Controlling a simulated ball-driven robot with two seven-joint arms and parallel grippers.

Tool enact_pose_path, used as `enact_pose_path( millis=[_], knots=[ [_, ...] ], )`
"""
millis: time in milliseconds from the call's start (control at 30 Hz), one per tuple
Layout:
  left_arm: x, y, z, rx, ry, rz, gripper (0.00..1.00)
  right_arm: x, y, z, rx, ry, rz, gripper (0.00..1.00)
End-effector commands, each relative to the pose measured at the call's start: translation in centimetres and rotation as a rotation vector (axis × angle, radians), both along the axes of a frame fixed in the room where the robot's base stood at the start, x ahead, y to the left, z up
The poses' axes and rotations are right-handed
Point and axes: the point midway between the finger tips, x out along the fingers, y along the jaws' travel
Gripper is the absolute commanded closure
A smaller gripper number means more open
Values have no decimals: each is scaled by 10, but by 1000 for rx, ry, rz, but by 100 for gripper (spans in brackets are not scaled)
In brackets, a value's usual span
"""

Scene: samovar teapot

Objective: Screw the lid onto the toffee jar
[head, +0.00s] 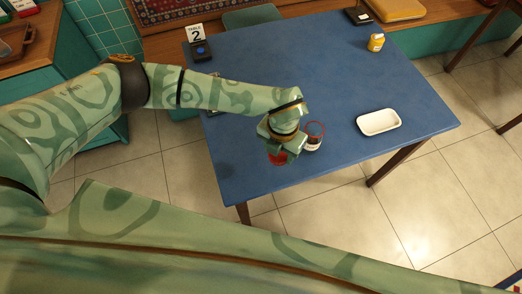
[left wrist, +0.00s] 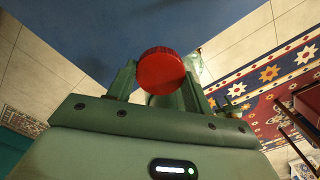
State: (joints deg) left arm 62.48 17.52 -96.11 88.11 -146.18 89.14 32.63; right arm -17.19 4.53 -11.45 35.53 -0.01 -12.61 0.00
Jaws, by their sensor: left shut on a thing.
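A small glass jar (head: 314,141) with a pale label and a reddish rim stands upright near the front edge of the blue table; its top looks open. My left gripper (head: 278,152) is just left of the jar, close beside it, and is shut on a red lid (head: 277,158). In the left wrist view the round red lid (left wrist: 161,71) sits between the two green fingers of the left gripper (left wrist: 160,88). Whether the gripper touches the jar I cannot tell. My right gripper is not in view.
The blue table (head: 290,70) is mostly clear. A white tray (head: 379,123) lies right of the jar. A small yellow jar (head: 376,42) stands at the far right. A table number sign (head: 196,33) and a dark device (head: 200,51) are at the far left.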

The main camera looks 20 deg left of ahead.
Motion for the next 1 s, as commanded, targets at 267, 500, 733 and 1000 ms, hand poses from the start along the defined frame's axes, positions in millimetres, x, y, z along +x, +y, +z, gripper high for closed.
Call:
enact_pose_path(
  millis=[267, 500, 733, 1000],
  knots=[
    [-7, -55, 22, 0, 1, -2, 70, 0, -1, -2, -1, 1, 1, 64],
    [-9, -70, 29, 1, 2, 0, 70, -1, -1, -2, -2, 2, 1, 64],
    [-9, -71, 30, 1, 2, 0, 70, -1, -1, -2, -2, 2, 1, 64],
    [-2, -68, 27, 1, 0, -16, 70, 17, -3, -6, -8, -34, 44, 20]
  ],
)
